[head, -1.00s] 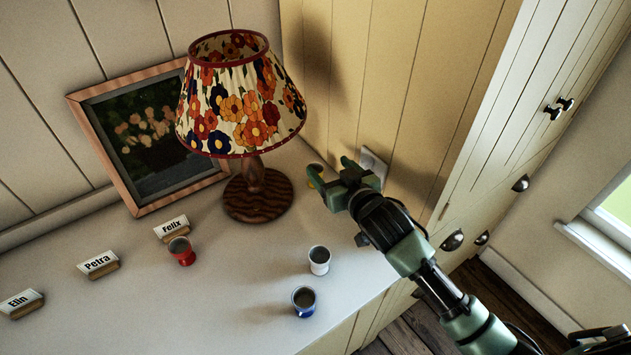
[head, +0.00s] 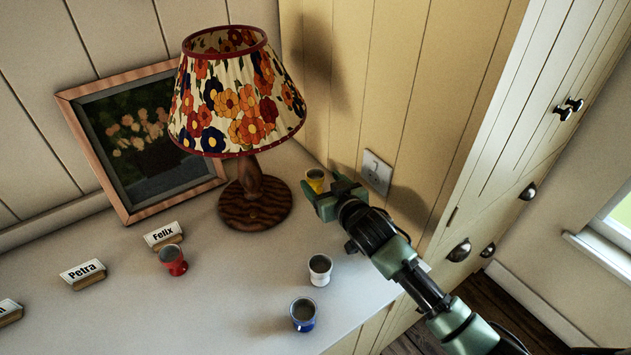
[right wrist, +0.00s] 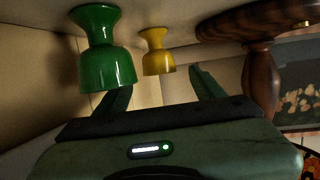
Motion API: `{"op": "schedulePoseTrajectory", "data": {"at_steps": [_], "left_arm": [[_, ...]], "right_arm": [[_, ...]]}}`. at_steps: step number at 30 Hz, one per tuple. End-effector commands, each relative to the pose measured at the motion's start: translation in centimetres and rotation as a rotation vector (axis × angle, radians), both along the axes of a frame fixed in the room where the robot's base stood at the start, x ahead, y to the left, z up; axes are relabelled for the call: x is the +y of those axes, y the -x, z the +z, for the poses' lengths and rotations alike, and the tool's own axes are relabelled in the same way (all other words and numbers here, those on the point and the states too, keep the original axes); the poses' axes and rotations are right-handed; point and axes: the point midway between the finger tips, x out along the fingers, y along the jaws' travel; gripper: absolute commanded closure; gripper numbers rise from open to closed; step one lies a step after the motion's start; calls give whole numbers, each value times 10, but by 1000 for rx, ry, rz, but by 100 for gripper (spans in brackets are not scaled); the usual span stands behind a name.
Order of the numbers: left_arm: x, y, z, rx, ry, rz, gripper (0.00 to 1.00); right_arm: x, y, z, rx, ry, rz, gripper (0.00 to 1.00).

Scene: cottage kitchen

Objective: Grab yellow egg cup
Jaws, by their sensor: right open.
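The yellow egg cup (head: 315,180) stands at the back of the white counter, right of the lamp base and partly behind my right gripper. My right gripper (head: 321,188) is open and empty, just in front of the cup. In the right wrist view, which looks upside down, the yellow egg cup (right wrist: 157,58) shows beyond and between the two spread fingers (right wrist: 160,88), apart from them. A green egg cup (right wrist: 106,62) is nearer, beside the left-hand finger; I do not see it in the head view. My left gripper is not in view.
The floral lamp (head: 255,205) stands close to the left of the yellow cup. The wall with a socket (head: 376,172) is close on the right. White (head: 320,270), blue (head: 303,314) and red (head: 173,261) egg cups stand farther forward. Name cards (head: 82,272) stand at left.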

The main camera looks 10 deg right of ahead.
Motion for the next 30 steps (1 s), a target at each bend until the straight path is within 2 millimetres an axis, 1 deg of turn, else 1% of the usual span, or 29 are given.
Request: {"op": "schedulePoseTrajectory", "data": {"at_steps": [1, 3, 6, 14, 17, 18, 20, 21, 22, 28, 30], "left_arm": [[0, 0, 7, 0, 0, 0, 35], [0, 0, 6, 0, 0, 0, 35], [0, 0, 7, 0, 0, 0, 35], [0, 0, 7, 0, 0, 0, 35], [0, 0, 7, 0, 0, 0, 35], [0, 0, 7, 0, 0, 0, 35], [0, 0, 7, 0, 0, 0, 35], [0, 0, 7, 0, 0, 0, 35], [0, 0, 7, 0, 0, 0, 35], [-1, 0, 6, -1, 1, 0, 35], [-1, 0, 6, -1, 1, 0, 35]], "right_arm": [[0, -8, 2, 0, 1, 0, 31], [2, -17, -3, 1, 0, -1, 31], [4, -24, -6, 0, -2, -1, 31], [5, -26, -8, 0, -1, 1, 31], [5, -26, -8, 0, -1, 1, 56], [4, -26, -8, 0, -1, 1, 67], [4, -26, -8, 0, -1, 1, 84], [4, -26, -8, 0, -1, 1, 95], [5, -26, -7, -1, -1, 1, 98], [4, -26, -7, -1, -1, 1, 98], [4, -26, -3, -2, -1, 0, 98]]}}
